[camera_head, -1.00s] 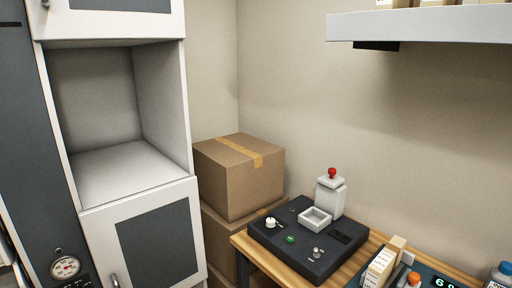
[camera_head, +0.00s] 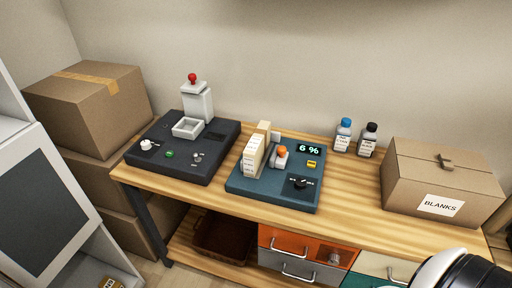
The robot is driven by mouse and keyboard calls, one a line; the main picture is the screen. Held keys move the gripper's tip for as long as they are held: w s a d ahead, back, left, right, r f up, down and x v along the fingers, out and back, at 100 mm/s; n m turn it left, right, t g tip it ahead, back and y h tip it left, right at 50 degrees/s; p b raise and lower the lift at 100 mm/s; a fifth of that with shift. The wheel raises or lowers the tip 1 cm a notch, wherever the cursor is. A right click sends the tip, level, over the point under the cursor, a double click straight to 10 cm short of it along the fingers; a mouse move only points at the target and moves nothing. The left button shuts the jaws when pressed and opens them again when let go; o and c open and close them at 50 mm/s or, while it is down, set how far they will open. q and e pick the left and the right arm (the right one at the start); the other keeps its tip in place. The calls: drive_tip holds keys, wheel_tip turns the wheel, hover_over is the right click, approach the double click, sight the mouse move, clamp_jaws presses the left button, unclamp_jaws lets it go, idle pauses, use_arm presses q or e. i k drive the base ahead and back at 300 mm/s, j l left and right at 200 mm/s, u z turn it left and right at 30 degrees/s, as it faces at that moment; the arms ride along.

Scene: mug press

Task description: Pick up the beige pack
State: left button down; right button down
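A beige pack (camera_head: 252,155), narrow and upright, stands on the left part of the teal device (camera_head: 276,196) on the wooden table. A second narrow beige piece (camera_head: 264,131) shows right behind it; I cannot tell whether the two are joined. Neither gripper shows in the head view. A white and black part of my arm shows at the bottom right corner, with no fingers visible.
A black press (camera_head: 183,150) stands left of the teal device. Two bottles (camera_head: 343,136) and a cardboard box marked BLANKS (camera_head: 440,185) stand to the right. Bare wooden tabletop (camera_head: 350,195) lies between. Drawers (camera_head: 301,258) and a brown basket (camera_head: 222,238) are below.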

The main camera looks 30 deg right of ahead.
sight(258, 147)
drive_tip(key=z, duration=1.4)
